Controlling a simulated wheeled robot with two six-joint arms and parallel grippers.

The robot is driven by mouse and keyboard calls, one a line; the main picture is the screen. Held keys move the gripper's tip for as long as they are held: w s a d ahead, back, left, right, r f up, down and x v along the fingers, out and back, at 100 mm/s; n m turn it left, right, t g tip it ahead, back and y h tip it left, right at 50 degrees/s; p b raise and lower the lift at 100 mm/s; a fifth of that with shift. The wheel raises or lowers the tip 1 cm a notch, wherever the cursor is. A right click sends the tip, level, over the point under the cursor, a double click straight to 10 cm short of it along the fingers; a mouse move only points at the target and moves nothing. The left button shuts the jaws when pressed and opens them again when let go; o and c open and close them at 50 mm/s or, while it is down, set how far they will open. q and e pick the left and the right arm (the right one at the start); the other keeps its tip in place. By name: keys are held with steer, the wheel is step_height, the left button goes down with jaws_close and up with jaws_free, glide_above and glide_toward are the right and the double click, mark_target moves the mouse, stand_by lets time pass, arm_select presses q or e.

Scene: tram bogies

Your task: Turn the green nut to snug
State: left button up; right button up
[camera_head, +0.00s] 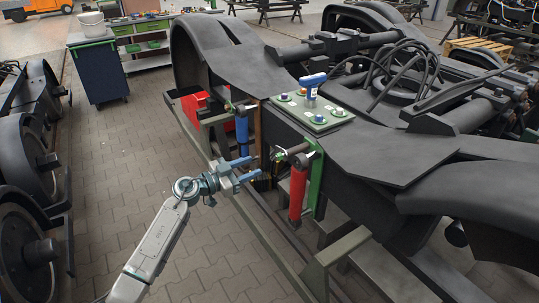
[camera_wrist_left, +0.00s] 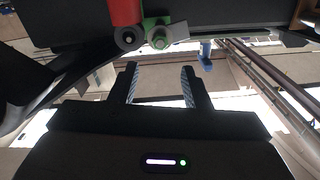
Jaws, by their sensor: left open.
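My left gripper (camera_head: 256,168) is open and empty, its two fingers pointing right toward the side of the bogie frame. It also shows in the left wrist view (camera_wrist_left: 159,70) with nothing between the fingers. A green bracket (camera_head: 316,180) with a red cylinder (camera_head: 298,192) is on the frame's side, right of the gripper and apart from it. In the left wrist view, a greenish hex nut (camera_wrist_left: 160,39) shows at the bracket beyond the fingertips.
A blue-and-white tool (camera_head: 312,84) stands on the plate. A blue cylinder (camera_head: 242,134) and a red box (camera_head: 193,105) are on the frame's near side. A rail (camera_head: 262,222) runs below. The paved floor (camera_head: 120,160) on the left is free up to the wheels.

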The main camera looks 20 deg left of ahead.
mark_target(278, 157)
arm_select(q)
steer(key=p+x, duration=0.1)
steer(key=x, duration=0.8)
steer(key=shift+w+d+p, duration=0.2)
steer(key=shift+p, duration=0.2)
steer(key=shift+c, duration=0.2)
jaws_close()
